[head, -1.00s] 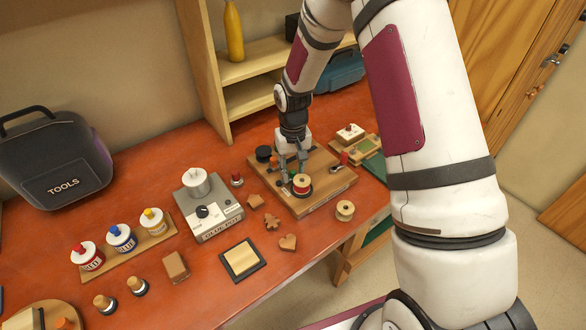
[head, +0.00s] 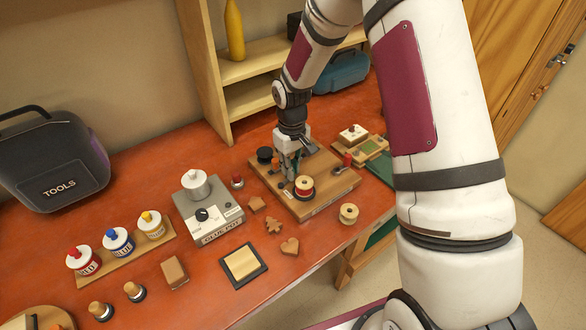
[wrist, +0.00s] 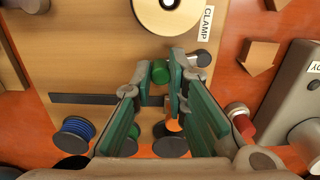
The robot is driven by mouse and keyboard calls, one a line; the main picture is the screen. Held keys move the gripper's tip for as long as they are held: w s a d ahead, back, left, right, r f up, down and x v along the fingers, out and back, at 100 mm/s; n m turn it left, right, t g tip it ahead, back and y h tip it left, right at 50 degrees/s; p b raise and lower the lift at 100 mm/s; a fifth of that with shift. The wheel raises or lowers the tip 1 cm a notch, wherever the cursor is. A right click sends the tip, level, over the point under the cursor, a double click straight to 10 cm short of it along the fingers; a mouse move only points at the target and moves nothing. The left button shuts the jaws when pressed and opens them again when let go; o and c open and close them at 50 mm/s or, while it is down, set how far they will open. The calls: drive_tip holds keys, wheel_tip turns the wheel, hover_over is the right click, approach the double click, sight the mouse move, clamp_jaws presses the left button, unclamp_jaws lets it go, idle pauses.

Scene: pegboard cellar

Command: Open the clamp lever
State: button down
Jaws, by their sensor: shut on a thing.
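My gripper (wrist: 168,74) is low over the wooden board (head: 325,187), its green-padded fingers close together. A short green cylinder (wrist: 160,71) sits between the fingertips, and the gripper is shut on it. It appears to be the grip of the clamp lever; the rest of the lever is hidden by the fingers. The "CLAMP" label (wrist: 207,22) is on the board just beyond the fingertips. A grey rounded metal part (wrist: 202,58) stands right of them. In the head view my gripper (head: 291,176) is just left of a spool with red thread (head: 304,187), hiding the lever.
A blue spool (wrist: 75,134) and an orange piece (wrist: 172,124) stand close to the fingers. The glue pot (head: 210,210) is left of the board. Wooden shapes (head: 290,246) lie on the open red tabletop.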

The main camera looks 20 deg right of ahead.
drive_tip(key=shift+w+a+n+b, duration=0.2)
drive_tip(key=shift+w+n, duration=0.05)
drive_tip(key=shift+n, duration=0.45)
drive_tip(key=shift+w+a+n+b, duration=0.15)
drive_tip(key=shift+w+n, duration=0.05)
drive_tip(key=shift+n, duration=0.5)
drive_tip(key=c, duration=1.6)
unclamp_jaws()
drive_tip(key=shift+o, duration=0.2)
wheel_tip(320, 180, up, 12)
